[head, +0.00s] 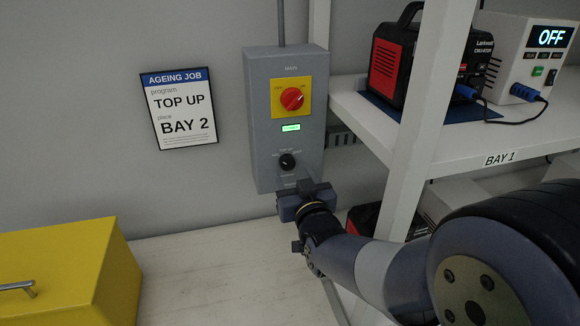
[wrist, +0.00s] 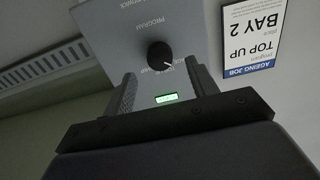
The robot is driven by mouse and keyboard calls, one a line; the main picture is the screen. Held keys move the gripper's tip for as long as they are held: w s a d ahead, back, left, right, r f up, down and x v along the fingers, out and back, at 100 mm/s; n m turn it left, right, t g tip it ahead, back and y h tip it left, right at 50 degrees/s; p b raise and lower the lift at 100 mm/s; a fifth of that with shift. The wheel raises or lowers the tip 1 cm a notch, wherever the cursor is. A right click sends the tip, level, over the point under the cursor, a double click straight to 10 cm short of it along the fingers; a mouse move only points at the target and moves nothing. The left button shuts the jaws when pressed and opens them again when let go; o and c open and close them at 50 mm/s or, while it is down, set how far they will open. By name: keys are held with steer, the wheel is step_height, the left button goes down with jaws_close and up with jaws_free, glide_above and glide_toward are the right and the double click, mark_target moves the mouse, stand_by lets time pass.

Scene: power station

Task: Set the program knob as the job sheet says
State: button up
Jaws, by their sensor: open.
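The job sheet (head: 179,108) on the wall reads program TOP UP, place BAY 2; it also shows upside down in the wrist view (wrist: 254,38). The black program knob (head: 287,162) is low on the grey control box (head: 261,130). In the wrist view the knob (wrist: 159,54) has a white mark toward its lower right; I cannot tell exactly which small label it meets. My gripper (head: 303,190) is just below the knob in the head view. In the wrist view my gripper (wrist: 160,72) is open and empty, its fingers apart, with the knob appearing beyond and between their tips.
A red main switch (head: 292,99) on a yellow plate and a lit green display (head: 291,127) sit above the knob. A white shelf post (head: 425,120) stands right of the box. A yellow case (head: 65,268) is on the bench (head: 210,275) at left.

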mark_target(288, 166)
steer(key=shift+w+a, duration=0.2)
steer(key=shift+w, duration=0.8)
steer(key=shift+w+a, duration=0.15)
steer(key=shift+w, duration=0.85)
steer(key=shift+c, duration=0.4)
steer(key=c, duration=0.9)
